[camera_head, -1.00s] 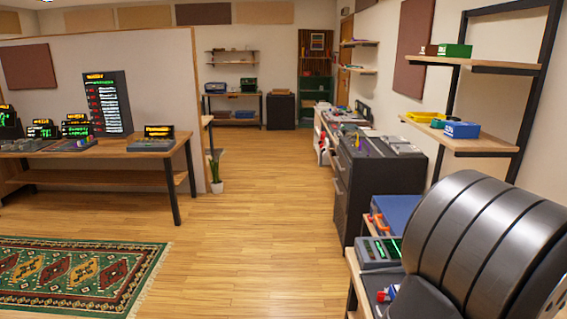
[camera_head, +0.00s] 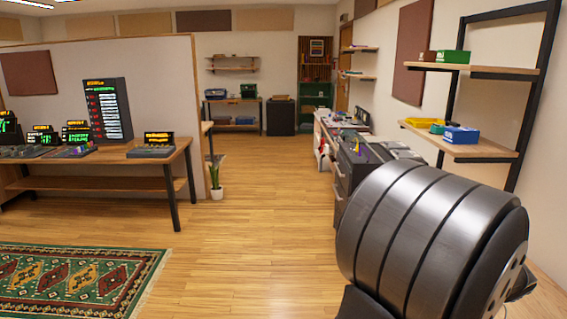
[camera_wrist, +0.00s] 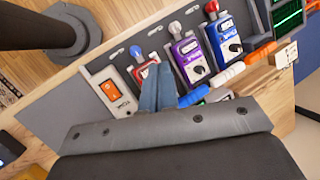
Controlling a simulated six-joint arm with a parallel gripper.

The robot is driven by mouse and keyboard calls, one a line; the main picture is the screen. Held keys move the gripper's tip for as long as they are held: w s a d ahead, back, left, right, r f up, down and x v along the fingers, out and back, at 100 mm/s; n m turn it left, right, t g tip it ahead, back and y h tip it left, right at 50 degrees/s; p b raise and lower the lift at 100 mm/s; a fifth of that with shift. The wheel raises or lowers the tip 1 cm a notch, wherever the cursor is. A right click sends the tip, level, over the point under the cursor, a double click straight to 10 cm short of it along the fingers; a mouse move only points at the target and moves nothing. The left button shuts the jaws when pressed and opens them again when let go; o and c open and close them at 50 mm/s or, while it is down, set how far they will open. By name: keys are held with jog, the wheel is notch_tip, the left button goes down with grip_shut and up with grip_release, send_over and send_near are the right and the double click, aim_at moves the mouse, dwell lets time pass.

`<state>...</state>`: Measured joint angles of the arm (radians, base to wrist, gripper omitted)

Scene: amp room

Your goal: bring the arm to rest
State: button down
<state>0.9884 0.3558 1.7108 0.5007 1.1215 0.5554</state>
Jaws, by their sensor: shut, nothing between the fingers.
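My arm shows in the head view as a large dark grey ribbed link (camera_head: 430,240) at the lower right. My gripper's fingers are hidden there. In the wrist view my gripper (camera_wrist: 157,82) has its blue-grey fingers together, with nothing held. The fingers show in front of a pedal board on a wooden bench. A pedal with a blue knob (camera_wrist: 136,52) is partly hidden behind them. I cannot tell whether they touch anything.
In the wrist view a purple pedal (camera_wrist: 189,52), a blue pedal (camera_wrist: 226,38) and an orange switch box (camera_wrist: 113,98) sit around the fingers. An orange-and-white handled tool (camera_wrist: 241,68) lies close by.

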notch_tip(320, 180, up, 4)
jog(key=d+n+g+h, duration=0.1)
jog(key=n+g+h, duration=0.1)
jog(key=g, duration=0.2)
notch_tip(320, 180, down, 9)
notch_tip(320, 180, up, 11)
jog(key=a+n+h, duration=0.1)
jog(key=a, duration=0.1)
jog(key=shift+s+a+n, duration=0.3)
jog(key=shift+s, duration=0.1)
jog(key=shift+r, duration=0.1)
